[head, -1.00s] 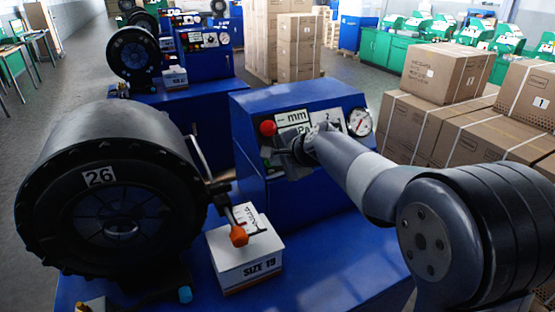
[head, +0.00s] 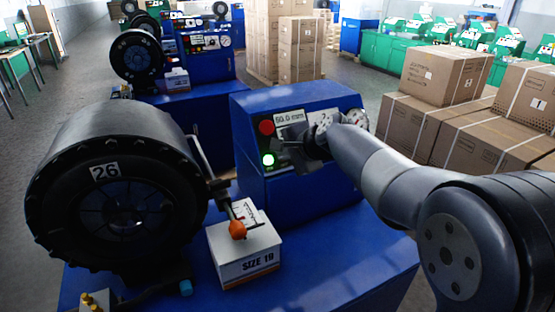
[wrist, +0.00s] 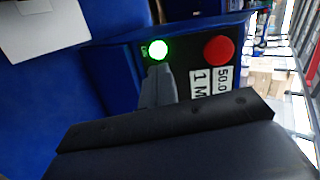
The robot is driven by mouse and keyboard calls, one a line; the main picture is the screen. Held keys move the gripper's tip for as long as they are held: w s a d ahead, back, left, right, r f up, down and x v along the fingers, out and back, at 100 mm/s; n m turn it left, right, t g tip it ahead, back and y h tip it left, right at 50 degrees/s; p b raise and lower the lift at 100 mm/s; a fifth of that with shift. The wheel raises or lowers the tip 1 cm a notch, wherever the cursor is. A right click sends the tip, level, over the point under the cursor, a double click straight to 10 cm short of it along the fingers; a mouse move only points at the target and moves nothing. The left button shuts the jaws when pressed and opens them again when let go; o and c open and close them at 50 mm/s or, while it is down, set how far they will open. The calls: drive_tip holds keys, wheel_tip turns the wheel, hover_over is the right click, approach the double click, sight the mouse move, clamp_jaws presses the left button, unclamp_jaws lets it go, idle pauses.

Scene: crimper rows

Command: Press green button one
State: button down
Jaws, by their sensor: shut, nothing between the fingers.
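The green button (head: 268,159) glows bright on the front panel of the nearest blue machine (head: 300,190), below the red button (head: 266,127). In the wrist view the green button (wrist: 158,49) is fully visible, with the red button (wrist: 219,50) to its right. My gripper (head: 284,158) is shut and empty, just right of the green button in the head view. In the wrist view my gripper's tip (wrist: 162,70) lies right below the button's edge. I cannot tell whether they touch. My wrist hides part of the panel and gauge.
A big black crimper drum (head: 110,195) marked 26 stands left on the blue bench. A lever with an orange knob (head: 237,229) hangs over a white box (head: 245,262). Cardboard boxes (head: 440,75) are stacked at right. More blue machines stand behind.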

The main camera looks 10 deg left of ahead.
drive_tip(key=b+v, duration=0.1)
drive_tip(key=v, duration=0.6)
drive_tip(key=shift+r, duration=0.15)
drive_tip(key=shift+w+d, duration=0.1)
drive_tip(key=shift+d, duration=0.05)
